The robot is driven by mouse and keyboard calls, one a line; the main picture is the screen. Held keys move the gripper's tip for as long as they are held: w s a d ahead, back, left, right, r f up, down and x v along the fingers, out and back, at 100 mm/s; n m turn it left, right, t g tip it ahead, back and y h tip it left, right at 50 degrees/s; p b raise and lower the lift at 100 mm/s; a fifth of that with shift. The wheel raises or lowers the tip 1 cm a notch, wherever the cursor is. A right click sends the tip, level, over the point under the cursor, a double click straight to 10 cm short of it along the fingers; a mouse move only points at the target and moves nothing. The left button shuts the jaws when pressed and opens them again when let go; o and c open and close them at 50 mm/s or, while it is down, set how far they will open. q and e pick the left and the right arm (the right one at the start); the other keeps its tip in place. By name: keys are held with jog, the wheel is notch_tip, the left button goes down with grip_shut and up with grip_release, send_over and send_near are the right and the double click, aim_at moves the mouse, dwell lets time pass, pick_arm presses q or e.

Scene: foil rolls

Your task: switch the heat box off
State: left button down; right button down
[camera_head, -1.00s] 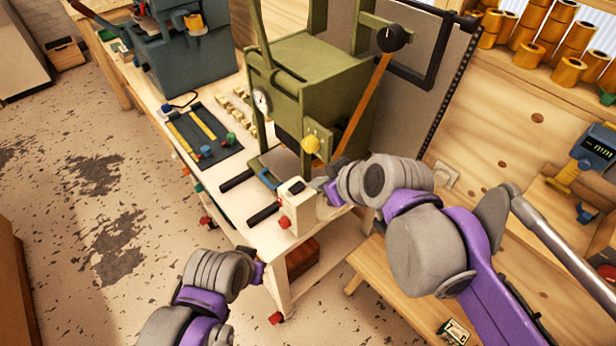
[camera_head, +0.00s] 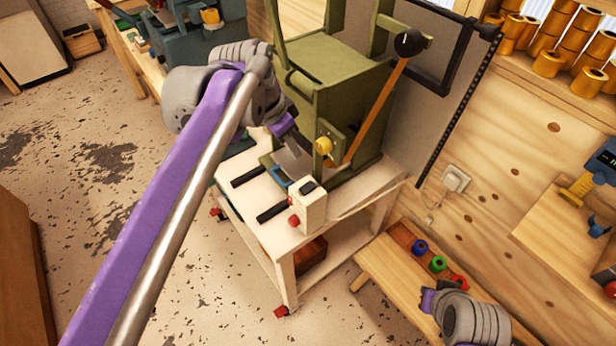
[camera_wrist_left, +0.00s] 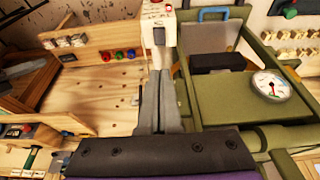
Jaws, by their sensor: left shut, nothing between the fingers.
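A small cream box (camera_head: 312,210), which I take to be the heat box, stands at the bench's near corner. It has a dark patch on top and a red knob low on its side. In the left wrist view the box (camera_wrist_left: 157,20) is just beyond the fingertips, showing a dark patch and red marks. My left gripper (camera_head: 296,158) is shut and empty, beside the green press and behind the box; its closed fingers (camera_wrist_left: 160,80) point towards the box. Contact cannot be told. My right gripper (camera_head: 427,300) is at the lower right, away from the box, jaws unclear.
The green press (camera_head: 335,70) with a yellow knob (camera_head: 323,145) and long orange lever (camera_head: 375,110) stands behind the box. Its gauge (camera_wrist_left: 270,86) shows in the wrist view. A low wooden bench (camera_head: 385,275) holds coloured rolls (camera_head: 438,264). Floor at left is clear.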

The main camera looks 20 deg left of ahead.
aim_at(310, 186)
pick_arm(q)
jog(key=shift+f, duration=0.1)
jog(key=x, duration=1.3)
jog(key=shift+s+a+f, duration=0.15)
jog(key=shift+s+f, duration=0.1)
jog(key=shift+f, duration=0.3)
jog(key=shift+w+f+g+b, duration=0.15)
jog(key=shift+f+g+b, duration=0.15)
jog(key=shift+g+b, duration=0.15)
